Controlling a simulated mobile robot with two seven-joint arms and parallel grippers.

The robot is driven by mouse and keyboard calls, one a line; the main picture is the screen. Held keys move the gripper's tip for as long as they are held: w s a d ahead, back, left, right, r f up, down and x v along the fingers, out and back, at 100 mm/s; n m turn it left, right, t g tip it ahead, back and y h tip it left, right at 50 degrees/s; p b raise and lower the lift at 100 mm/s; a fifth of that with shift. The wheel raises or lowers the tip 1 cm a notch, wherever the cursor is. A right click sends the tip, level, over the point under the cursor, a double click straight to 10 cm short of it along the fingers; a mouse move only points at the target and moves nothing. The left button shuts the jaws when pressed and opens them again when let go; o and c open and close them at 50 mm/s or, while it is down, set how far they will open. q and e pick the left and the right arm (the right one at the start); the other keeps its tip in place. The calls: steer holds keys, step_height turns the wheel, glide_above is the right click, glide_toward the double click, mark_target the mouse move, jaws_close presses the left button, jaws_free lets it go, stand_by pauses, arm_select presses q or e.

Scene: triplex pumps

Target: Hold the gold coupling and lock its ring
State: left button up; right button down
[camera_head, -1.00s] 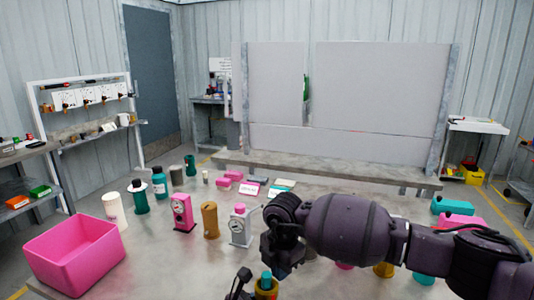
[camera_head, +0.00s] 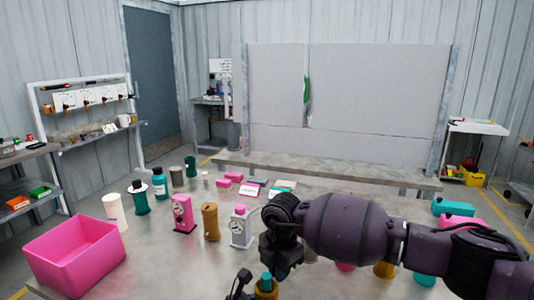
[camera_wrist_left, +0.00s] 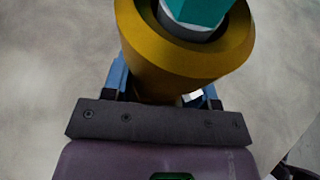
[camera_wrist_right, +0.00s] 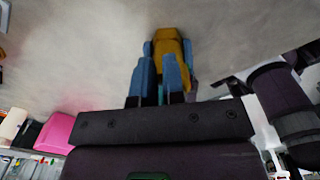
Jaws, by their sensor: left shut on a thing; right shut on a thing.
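The gold coupling (camera_head: 264,291), with a teal top (camera_head: 266,277), stands at the bottom edge of the head view, partly cut off. In the left wrist view its wide gold body (camera_wrist_left: 185,70) sits between the blue fingers of my left gripper (camera_wrist_left: 165,88), which is shut on it. The teal part (camera_wrist_left: 195,14) rises from its grey-lined opening. My right gripper (camera_head: 284,272) is close beside the coupling's right side in the head view. In the right wrist view its blue fingers (camera_wrist_right: 167,60) are shut on a gold piece (camera_wrist_right: 168,42); whether this belongs to the coupling is unclear.
A pink bin (camera_head: 75,252) stands at the table's left. Pink (camera_head: 182,212) and white (camera_head: 240,228) gauge units and a brown cylinder (camera_head: 210,222) stand left of my right gripper. Teal and pink parts (camera_head: 455,207) lie behind my right arm.

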arm_select(q)
steer(key=shift+s+d+f, duration=0.1)
steer(key=shift+s+d, duration=0.15)
steer(key=shift+d, duration=0.15)
arm_select(e)
steer(key=shift+s+d+f, duration=0.1)
steer(key=shift+s+f, duration=0.1)
steer(key=shift+f, duration=0.85)
arm_select(q)
steer(key=shift+a, duration=0.1)
steer(key=shift+w+a+f, duration=0.1)
steer(key=shift+w, duration=0.05)
steer(key=shift+a, duration=0.15)
arm_select(e)
step_height(320, 180, up, 7)
steer(key=shift+w+d, duration=0.25)
steer(key=shift+w, duration=0.1)
arm_select(q)
steer(key=shift+f, duration=0.1)
steer(key=o, duration=1.2)
steer(key=shift+w, duration=0.1)
steer(key=shift+a, duration=0.1)
